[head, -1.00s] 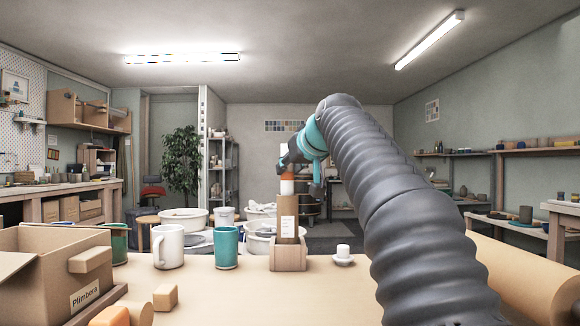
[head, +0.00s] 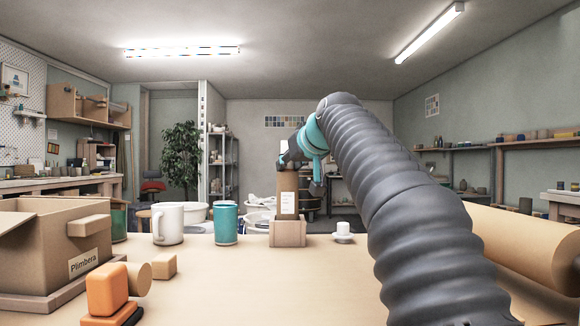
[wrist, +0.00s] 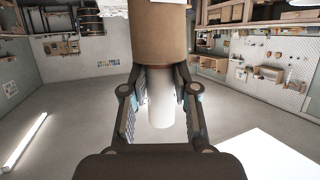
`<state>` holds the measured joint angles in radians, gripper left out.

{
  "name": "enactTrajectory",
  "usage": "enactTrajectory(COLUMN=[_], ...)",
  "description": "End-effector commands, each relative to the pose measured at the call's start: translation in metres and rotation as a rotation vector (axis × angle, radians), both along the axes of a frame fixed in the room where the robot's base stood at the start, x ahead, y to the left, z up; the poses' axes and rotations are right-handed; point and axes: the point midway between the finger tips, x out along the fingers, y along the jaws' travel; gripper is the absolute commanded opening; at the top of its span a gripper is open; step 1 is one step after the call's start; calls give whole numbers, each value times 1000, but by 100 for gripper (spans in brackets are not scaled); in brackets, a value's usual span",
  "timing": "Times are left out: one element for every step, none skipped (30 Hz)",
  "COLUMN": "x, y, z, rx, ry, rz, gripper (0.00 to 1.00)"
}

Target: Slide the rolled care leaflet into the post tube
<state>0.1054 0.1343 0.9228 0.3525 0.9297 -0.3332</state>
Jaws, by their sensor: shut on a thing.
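The post tube (head: 287,192) is a brown cardboard tube with a white label, upright in a wooden block (head: 288,233) on the table. The rolled care leaflet (head: 284,146) is a white roll; its upper end shows above my gripper (head: 287,160), which sits just over the tube's mouth. In the wrist view, which looks upside down, my gripper (wrist: 160,95) is shut on the leaflet (wrist: 161,112), with a finger on each side. The leaflet lines up with the tube (wrist: 160,40), and its lower part is hidden at or inside the mouth.
A teal cup (head: 226,223) and a white mug (head: 169,223) stand left of the tube. A small white item (head: 343,231) stands to its right. A cardboard box (head: 62,243) and an orange object (head: 107,290) are at the left. A paper roll (head: 530,243) lies right.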

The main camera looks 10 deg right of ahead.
Motion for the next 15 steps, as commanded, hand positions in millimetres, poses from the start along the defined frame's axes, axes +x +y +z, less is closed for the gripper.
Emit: enactTrajectory(x=[5, 6, 6, 6, 7, 7, 7, 7, 7, 7, 7, 7, 7, 7, 7], y=[0, 0, 0, 0, -1, -1, -1, -1, -1, -1, -1, -1, -1, -1, -1], z=[-19, -20, -21, -22, -22, -22, -22, -23, -23, -23, -23, -23, -23, -23, -23], rx=[-2, -2, -2, -2, -2, -3, -3, -3, -3, -3, -3, -3, -3, -3, -4], ry=[37, 38, 39, 40, 40, 41, 41, 41, 41, 41, 41, 41, 41, 41, 41], rz=[3, 3, 3, 3, 3, 3, 3, 3, 2, 2, 2, 2, 2, 2, 2], gripper=[1, 1, 1, 1, 1, 1, 1, 1, 1, 1, 1, 34, 41, 49, 58])
